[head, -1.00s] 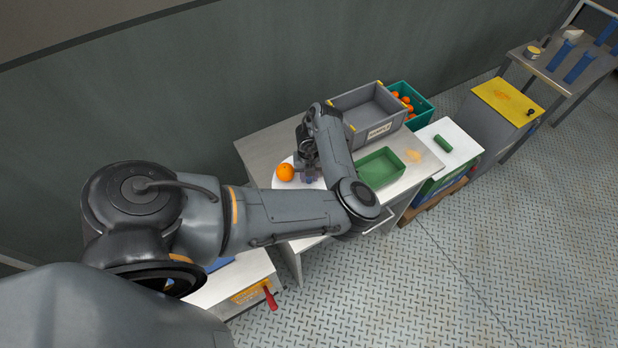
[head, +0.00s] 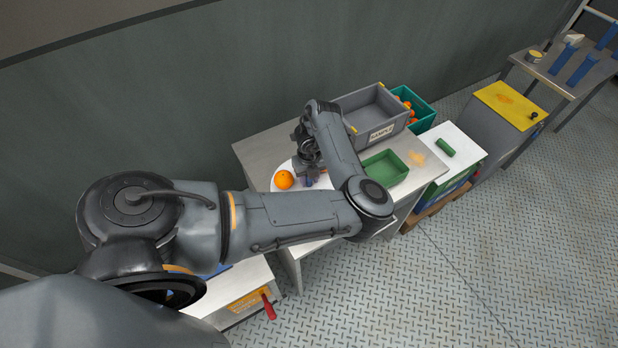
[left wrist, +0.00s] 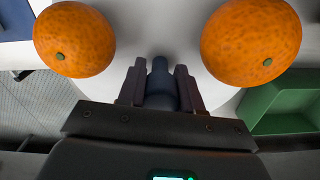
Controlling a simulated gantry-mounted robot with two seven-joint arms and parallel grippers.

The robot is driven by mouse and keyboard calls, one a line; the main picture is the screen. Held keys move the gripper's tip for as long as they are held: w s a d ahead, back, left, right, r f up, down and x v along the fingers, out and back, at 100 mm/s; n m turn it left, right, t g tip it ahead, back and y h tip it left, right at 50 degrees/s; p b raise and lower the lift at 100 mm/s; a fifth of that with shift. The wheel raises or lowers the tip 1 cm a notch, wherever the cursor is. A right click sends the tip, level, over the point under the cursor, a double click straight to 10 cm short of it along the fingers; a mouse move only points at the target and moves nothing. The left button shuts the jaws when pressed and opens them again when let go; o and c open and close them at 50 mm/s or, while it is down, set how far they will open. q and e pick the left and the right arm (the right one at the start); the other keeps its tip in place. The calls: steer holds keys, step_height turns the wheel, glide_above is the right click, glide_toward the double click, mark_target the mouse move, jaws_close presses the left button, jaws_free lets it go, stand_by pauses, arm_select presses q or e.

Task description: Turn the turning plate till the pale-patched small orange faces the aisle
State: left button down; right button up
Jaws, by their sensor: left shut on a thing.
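The white turning plate (head: 289,165) lies on the table, partly hidden by my left arm. My left gripper (head: 309,181) is over it. In the left wrist view my gripper (left wrist: 160,90) is shut on a dark blue-grey peg (left wrist: 160,70) standing on the plate (left wrist: 160,25). One orange (head: 284,180) shows on the plate beside my gripper. The left wrist view shows a left orange (left wrist: 74,40) and a right orange (left wrist: 250,42), one on each side of the peg. No pale patch shows on either. My right gripper is not in view.
A green tray (head: 386,154) stands to the right on the same table (head: 250,150), before a grey crate (head: 380,133). A teal crate of oranges (head: 424,115) is behind. A white-topped box with a red handle (head: 268,306) stands at the front left. Open floor lies at the right.

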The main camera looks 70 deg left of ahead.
arm_select(q)
steer(key=c, duration=0.8)
jaws_free()
steer(key=shift+o, duration=0.2)
steer(key=shift+r, duration=0.1)
step_height(320, 180, up, 10)
steer(key=shift+f+p, duration=0.1)
steer(key=shift+p, duration=0.85)
steer(key=shift+r, duration=0.45)
